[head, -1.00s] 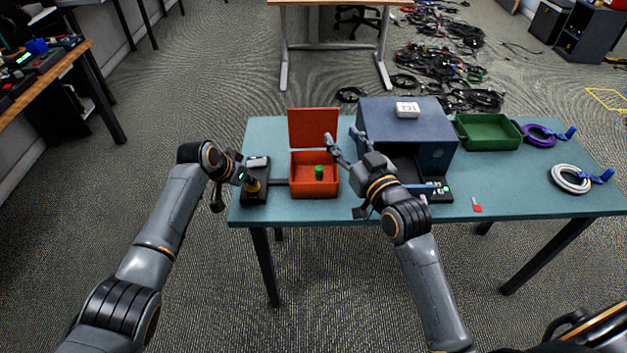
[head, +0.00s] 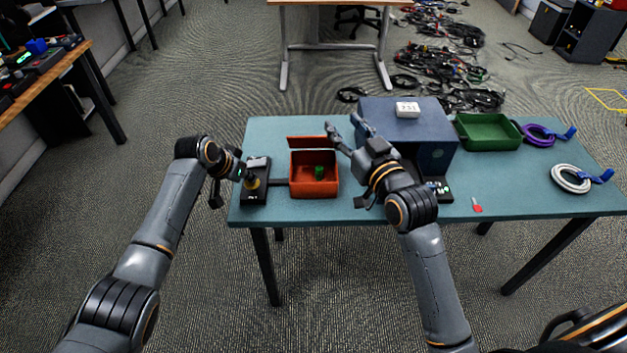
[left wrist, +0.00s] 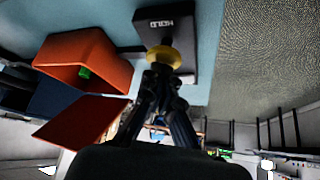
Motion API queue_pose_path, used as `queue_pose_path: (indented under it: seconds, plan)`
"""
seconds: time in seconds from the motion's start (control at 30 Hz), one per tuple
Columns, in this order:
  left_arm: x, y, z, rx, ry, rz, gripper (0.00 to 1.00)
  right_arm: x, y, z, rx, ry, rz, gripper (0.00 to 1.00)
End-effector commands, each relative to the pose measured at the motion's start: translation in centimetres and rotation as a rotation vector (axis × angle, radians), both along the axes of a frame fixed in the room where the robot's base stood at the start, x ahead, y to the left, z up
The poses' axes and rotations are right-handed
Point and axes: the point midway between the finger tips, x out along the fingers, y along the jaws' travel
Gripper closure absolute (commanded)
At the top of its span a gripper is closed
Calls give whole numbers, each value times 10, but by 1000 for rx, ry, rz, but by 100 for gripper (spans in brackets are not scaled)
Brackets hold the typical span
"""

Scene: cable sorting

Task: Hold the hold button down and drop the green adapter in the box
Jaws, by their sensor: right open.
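The green adapter (head: 319,172) stands inside the orange-red box (head: 314,188); both also show in the left wrist view, the adapter (left wrist: 85,73) in the box (left wrist: 75,45). My left gripper (head: 247,178) is at the yellow hold button (head: 252,183). In the left wrist view its fingertips (left wrist: 161,74) come together and touch the yellow button cap (left wrist: 163,57) on the black HOLD base (left wrist: 165,25). My right gripper (head: 346,126) is open and empty, behind and right of the box, beside the blue case.
A blue case (head: 440,130) with a white display (head: 407,109) on top stands right of the box. A green tray (head: 488,132), purple cable (head: 538,135), white cable (head: 571,180) and red tag (head: 477,206) lie further right. The table's front left is clear.

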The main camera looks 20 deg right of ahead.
Motion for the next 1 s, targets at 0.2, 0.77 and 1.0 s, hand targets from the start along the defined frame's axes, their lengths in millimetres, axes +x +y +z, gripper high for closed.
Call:
queue_pose_path:
  seconds: [0.2,0.77,1.0]
  plan:
    - [0,1,13,2,0,0,100,0,0,0,0,0,0,56]
    - [0,1,48,0,-3,0,100,0,0,0,0,0,0,56]
    - [1,0,63,0,-3,0,100,0,0,0,0,0,0,56]
